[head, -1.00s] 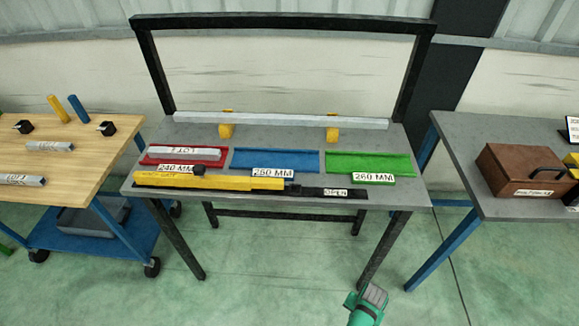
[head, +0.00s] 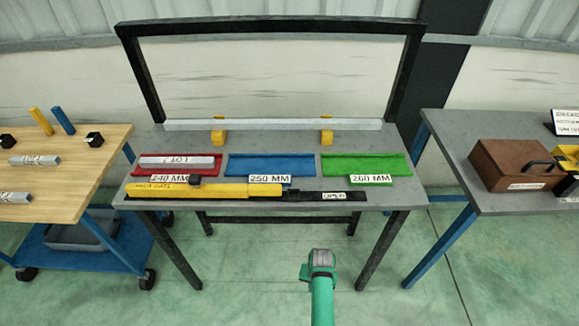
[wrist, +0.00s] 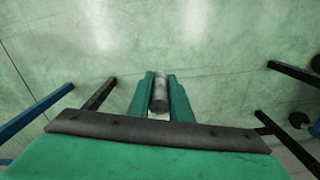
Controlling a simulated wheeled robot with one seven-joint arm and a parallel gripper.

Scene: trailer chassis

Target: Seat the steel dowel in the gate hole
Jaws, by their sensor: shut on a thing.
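My gripper (wrist: 160,108) is shut on a grey cylinder, the steel dowel (wrist: 160,94), which shows between its two green fingers in the wrist view. I cannot make out the gate hole.
The grey bench (head: 375,140) holds red (head: 150,173), blue (head: 270,165) and green (head: 370,167) trays. A labelled grey bar (head: 182,162) lies in the red one. A long bar (head: 270,124) rests on yellow supports behind. Side tables flank the bench; the floor in front is clear.

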